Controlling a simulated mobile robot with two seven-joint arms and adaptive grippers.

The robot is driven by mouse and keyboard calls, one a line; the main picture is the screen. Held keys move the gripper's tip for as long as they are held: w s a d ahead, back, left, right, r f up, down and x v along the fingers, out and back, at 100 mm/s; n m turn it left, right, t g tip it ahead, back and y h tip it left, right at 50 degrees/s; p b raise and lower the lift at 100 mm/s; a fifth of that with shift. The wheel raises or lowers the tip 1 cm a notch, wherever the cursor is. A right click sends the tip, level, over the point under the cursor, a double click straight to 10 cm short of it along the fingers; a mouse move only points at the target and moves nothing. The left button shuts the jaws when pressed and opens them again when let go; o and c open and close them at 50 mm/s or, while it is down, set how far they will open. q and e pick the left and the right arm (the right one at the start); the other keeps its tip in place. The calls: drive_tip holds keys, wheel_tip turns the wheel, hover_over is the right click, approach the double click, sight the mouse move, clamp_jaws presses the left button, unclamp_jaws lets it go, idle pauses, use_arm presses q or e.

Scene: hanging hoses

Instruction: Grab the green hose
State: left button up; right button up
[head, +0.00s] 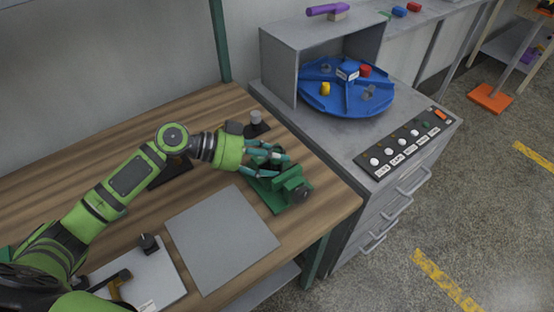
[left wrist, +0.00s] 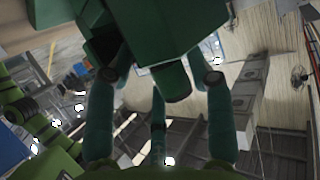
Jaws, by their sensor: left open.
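I cannot make out a green hose in either view. My left gripper (head: 268,158) reaches in from the left over the wooden bench, its teal fingers spread. Just beyond and below its fingers stands a dark green vise-like device (head: 291,188) on a green base plate. In the left wrist view, the fingers of my left gripper (left wrist: 160,78) are apart, and the green device (left wrist: 160,30) fills the top between and above the fingertips. I cannot tell whether they touch it. My right gripper is not in view.
A grey mat (head: 222,238) lies on the wooden bench (head: 110,165). A small dark fixture (head: 256,127) stands behind my gripper. To the right is a grey cabinet (head: 340,125) with a blue turntable (head: 325,100) and a button panel (head: 405,143). The floor at right is mostly clear.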

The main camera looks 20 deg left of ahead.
use_arm(q)
drive_tip(key=c, duration=0.9)
